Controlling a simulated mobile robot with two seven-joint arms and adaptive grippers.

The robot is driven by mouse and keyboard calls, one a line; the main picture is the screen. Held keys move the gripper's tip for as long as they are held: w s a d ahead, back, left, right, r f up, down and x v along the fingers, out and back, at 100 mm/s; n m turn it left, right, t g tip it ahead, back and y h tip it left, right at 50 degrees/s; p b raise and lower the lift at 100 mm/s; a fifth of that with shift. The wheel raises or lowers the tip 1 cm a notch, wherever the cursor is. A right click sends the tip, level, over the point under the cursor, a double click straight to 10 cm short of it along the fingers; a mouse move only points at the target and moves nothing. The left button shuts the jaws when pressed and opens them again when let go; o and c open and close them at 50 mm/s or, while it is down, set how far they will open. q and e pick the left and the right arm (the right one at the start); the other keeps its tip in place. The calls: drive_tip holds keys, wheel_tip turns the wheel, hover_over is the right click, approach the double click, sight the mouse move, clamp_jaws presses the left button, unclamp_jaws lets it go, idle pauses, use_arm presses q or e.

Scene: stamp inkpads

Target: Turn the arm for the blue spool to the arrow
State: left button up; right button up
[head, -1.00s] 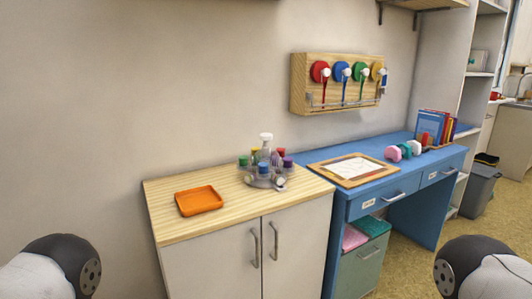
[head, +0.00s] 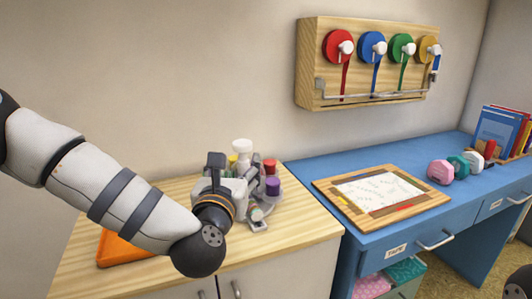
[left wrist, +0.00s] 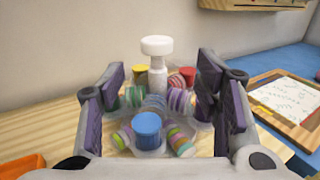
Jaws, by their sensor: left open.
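A clear carousel with several coloured spools around a white central post (left wrist: 157,62) stands on the wooden cabinet top; the post also shows in the head view (head: 242,150). A blue-topped spool (left wrist: 147,124) faces the near side in the left wrist view; my gripper hides it in the head view. My right gripper is out of view.
An orange tray (head: 122,248) lies left of the carousel, partly behind my left arm. A blue desk (head: 310,170) with a framed board (head: 345,208) is at right. A wall rack (head: 310,65) holds red, blue, green and yellow discs, including a blue disc (head: 368,45).

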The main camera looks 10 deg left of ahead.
sight(240, 149)
use_arm(q)
drive_tip(key=w, duration=0.3)
drive_tip(key=w+a, duration=0.1)
drive_tip(key=w, duration=0.5)
drive_tip(key=shift+w+a+b, duration=0.35)
drive_tip(key=shift+w, duration=0.65)
drive_tip(key=shift+r, duration=0.1)
drive_tip(key=shift+c, duration=0.6)
clamp_jaws()
